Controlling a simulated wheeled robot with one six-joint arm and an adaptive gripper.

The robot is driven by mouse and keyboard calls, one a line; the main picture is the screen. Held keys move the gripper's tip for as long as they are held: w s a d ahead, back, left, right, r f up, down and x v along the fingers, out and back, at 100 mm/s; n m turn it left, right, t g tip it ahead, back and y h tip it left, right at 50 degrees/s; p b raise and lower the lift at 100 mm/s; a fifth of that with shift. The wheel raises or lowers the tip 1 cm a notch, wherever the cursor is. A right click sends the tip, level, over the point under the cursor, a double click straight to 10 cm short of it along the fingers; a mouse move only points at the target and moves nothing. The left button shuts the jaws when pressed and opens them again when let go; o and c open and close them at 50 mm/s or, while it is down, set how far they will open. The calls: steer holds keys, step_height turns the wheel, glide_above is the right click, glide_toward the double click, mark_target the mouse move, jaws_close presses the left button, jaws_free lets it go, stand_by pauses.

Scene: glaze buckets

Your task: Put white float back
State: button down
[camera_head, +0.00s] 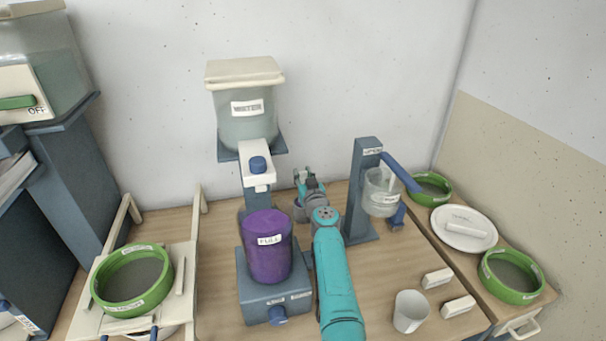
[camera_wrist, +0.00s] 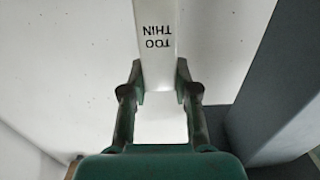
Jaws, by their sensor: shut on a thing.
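My gripper (camera_head: 309,184) is in the middle of the table, between the purple bucket and the blue-grey stand, close to the back wall. In the wrist view my gripper (camera_wrist: 159,78) is shut on a white float (camera_wrist: 158,58), a long white bar marked "TOO THIN", with the text upside down. The float extends away from the fingertips and its far end is cut off by the frame. In the head view the float is hidden or too small to make out.
The purple bucket (camera_head: 266,248) stands under the water tank (camera_head: 246,115) to the left. The stand (camera_head: 361,190) with a clear cup (camera_head: 381,195) is to the right. Green-rimmed sieves (camera_head: 132,280), a plate (camera_head: 447,236), white blocks (camera_head: 437,278) and a white cup (camera_head: 409,312) stand around.

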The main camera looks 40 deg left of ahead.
steer(key=shift+f, duration=0.25)
steer(key=c, duration=0.9)
jaws_free()
steer(key=shift+f, duration=0.1)
steer(key=shift+s, duration=0.1)
